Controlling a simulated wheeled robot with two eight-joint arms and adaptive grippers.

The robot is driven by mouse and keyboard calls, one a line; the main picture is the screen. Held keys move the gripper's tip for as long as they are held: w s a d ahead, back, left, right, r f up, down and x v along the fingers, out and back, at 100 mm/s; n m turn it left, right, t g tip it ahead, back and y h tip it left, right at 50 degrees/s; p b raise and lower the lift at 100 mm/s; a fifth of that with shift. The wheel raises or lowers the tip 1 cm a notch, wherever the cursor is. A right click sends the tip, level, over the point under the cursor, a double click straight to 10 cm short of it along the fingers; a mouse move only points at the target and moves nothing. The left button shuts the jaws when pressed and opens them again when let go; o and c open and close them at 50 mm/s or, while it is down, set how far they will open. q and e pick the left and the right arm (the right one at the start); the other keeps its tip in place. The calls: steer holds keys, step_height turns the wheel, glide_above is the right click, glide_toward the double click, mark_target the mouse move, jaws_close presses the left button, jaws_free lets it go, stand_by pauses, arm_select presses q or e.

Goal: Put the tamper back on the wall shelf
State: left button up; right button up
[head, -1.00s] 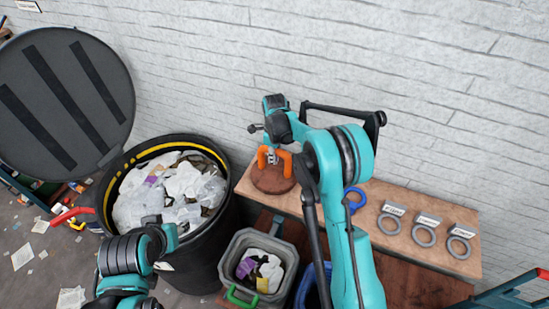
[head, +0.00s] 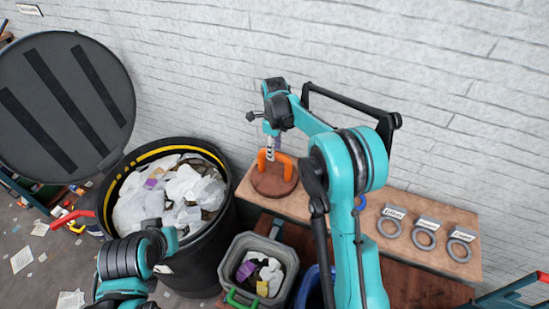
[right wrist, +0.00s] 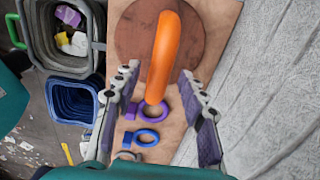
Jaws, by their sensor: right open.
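The tamper (head: 273,181) has a round brown base and an orange loop handle. It stands base down on the wooden wall shelf (head: 330,207), at its left end. It also shows at the top of the right wrist view (right wrist: 134,42). My right gripper (head: 270,150) is open at the handle, pointing down from above. In the right wrist view its fingers (right wrist: 159,72) are spread apart, with the orange handle showing between them and clear space on both sides. My left arm shows at the lower left of the head view, but its fingers do not show.
Several grey rings with labels (head: 424,239) and a blue ring (right wrist: 147,138) lie along the shelf to the right. A purple ring (right wrist: 128,113) is closer to the tamper. A black trash barrel (head: 205,265), a grey bin (head: 262,240) and a blue bin (right wrist: 75,101) stand below. A brick wall (head: 440,110) rises behind.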

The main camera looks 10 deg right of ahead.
step_height(320, 180, up, 5)
steer(key=shift+f, duration=0.1)
steer(key=s+d+r+n+t, duration=0.3)
steer(key=s+r+n, duration=0.7)
steer(key=s, duration=0.4)
steer(key=s+f+n+t, duration=0.2)
steer(key=s+n, duration=0.5)
steer(key=s, duration=0.1)
steer(key=s+d+f+n+t, duration=0.1)
steer(key=s+f+n+t, duration=0.1)
steer(key=s+n, duration=0.5)
steer(key=shift+s+d+f+n, duration=0.25)
steer(key=shift+s+f+n, duration=0.15)
steer(key=shift+s+f, duration=0.25)
